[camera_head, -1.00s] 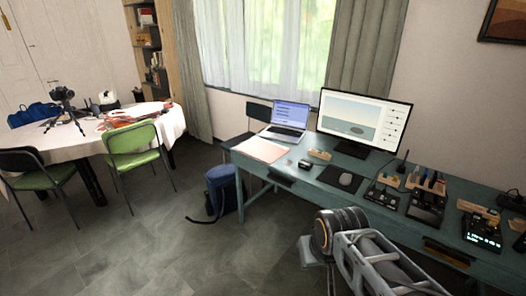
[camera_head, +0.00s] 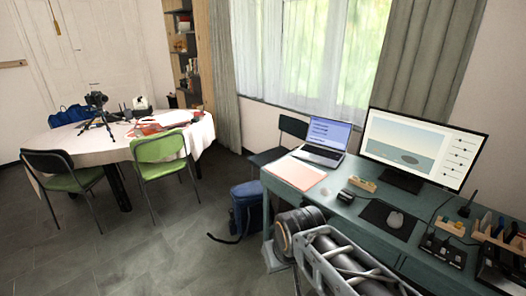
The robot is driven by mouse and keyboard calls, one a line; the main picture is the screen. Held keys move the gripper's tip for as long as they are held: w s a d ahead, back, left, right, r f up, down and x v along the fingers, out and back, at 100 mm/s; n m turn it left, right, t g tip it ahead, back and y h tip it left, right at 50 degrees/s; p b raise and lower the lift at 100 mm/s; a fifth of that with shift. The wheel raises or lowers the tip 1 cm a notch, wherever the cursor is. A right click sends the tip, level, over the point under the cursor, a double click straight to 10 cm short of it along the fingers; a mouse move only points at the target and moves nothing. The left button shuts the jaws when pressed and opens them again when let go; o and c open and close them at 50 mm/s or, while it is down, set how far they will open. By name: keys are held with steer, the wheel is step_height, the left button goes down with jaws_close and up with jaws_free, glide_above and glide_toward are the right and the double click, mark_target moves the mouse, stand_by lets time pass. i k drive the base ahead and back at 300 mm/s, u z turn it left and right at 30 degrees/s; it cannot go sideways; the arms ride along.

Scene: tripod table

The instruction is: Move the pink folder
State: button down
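The pink folder (camera_head: 300,173) lies flat near the left end of the teal desk (camera_head: 345,212), in front of the open laptop (camera_head: 323,141). My arm shows at the bottom right, in front of the desk. The fingers of my gripper are not visible, so its state does not show. The folder is clear of my arm in this view.
A mouse (camera_head: 395,219) on a dark pad and a monitor (camera_head: 420,147) stand right of the folder. A blue backpack (camera_head: 247,208) sits on the floor by the desk. A white-clothed table (camera_head: 75,144) with green chairs is at left. Floor between is clear.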

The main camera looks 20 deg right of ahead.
mark_target(302, 176)
steer(key=u, duration=0.25)
steer(key=i, duration=1.65)
steer(key=z, duration=0.85)
steer(key=i, duration=1.2)
steer(key=z, duration=0.7)
